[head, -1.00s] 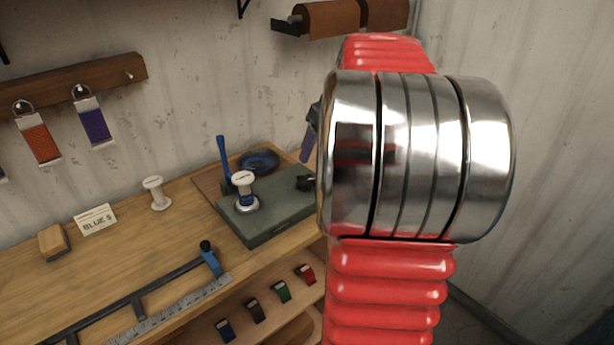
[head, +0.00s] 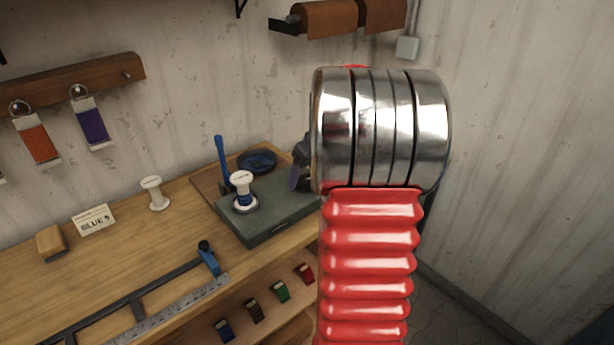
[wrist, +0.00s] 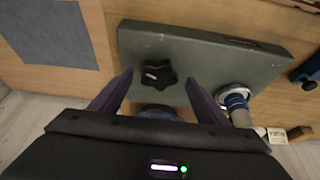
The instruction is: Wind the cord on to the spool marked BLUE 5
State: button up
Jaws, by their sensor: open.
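A white spool with a blue band of cord (head: 243,193) stands upright on a grey box-like winder (head: 268,222); it also shows right of my fingers in the wrist view (wrist: 236,103). A card reading BLUE and a digit, apparently 5 (head: 94,220), lies left on the bench. A blue cord coil (head: 257,161) lies behind the winder. A black star knob (wrist: 160,75) is on the winder. My gripper (wrist: 159,78) is open; its purple fingers appear either side of the knob, contact unclear. In the head view my arm mostly hides the gripper, and the knob is hidden.
A bare white spool (head: 154,193) stands on the bench. A blue upright handle (head: 221,160) is behind the winder. Several coloured clips sit on the lower shelf.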

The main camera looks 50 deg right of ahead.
jog(key=shift+w+f, duration=0.2)
jog(key=shift+f, duration=0.35)
jog(key=shift+c, duration=0.6)
jog(key=c, duration=0.9)
